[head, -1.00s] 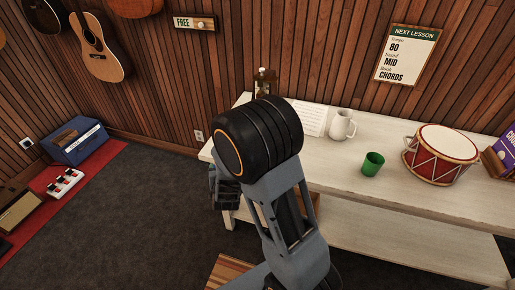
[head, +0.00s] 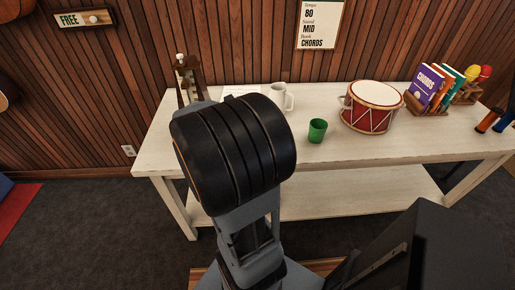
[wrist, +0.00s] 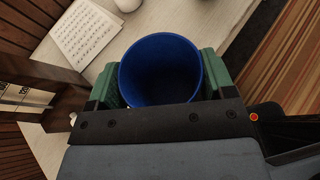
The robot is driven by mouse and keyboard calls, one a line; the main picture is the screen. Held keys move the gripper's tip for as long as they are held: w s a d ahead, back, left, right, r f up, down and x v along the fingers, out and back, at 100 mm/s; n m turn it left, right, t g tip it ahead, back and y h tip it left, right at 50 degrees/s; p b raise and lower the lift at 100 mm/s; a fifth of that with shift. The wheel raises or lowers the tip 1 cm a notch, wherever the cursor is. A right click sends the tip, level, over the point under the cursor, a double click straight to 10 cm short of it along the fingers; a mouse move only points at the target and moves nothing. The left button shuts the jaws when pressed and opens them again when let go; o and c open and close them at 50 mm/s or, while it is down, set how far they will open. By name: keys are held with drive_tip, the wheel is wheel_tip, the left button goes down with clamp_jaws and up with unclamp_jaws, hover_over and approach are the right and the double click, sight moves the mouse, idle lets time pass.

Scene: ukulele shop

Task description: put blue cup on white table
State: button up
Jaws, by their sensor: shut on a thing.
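In the wrist view a blue cup (wrist: 160,68) sits between the two green-padded fingers of my gripper (wrist: 160,88), which is shut on it. I look into its open mouth and it appears empty. In the head view my own arm hides the gripper and the blue cup. The white table (head: 365,148) stands against the wood-panelled wall, with a lower shelf. Its pale top also shows in the wrist view (wrist: 232,18), beyond the cup. I cannot tell how high the cup is above it.
On the table stand a green cup (head: 317,130), a white mug (head: 280,97), a red drum (head: 370,112), a book rack (head: 428,101) and a music sheet (wrist: 84,33). A wooden stand (head: 187,82) is at the back left. The front strip of tabletop is bare.

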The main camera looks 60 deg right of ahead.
drive_tip(key=s+d+g, duration=0.1)
drive_tip(key=s+d+f+m, duration=0.1)
drive_tip(key=shift+s+d+m+g, duration=0.25)
drive_tip(key=shift+s+m+g, duration=0.05)
drive_tip(key=shift+s+g, duration=0.1)
drive_tip(key=shift+w+d+f+b, duration=0.15)
drive_tip(key=shift+w+d+f, duration=0.6)
drive_tip(key=shift+d+f, duration=1.2)
drive_tip(key=shift+w+d+f+b, duration=0.15)
drive_tip(key=shift+w+d+f, duration=0.55)
drive_tip(key=shift+d+f, duration=1.25)
drive_tip(key=shift+w+d+f+b, duration=0.15)
drive_tip(key=shift+w+d+f, duration=0.6)
drive_tip(key=shift+d+f, duration=1.2)
drive_tip(key=shift+a+f, duration=0.15)
drive_tip(key=shift+f, duration=0.05)
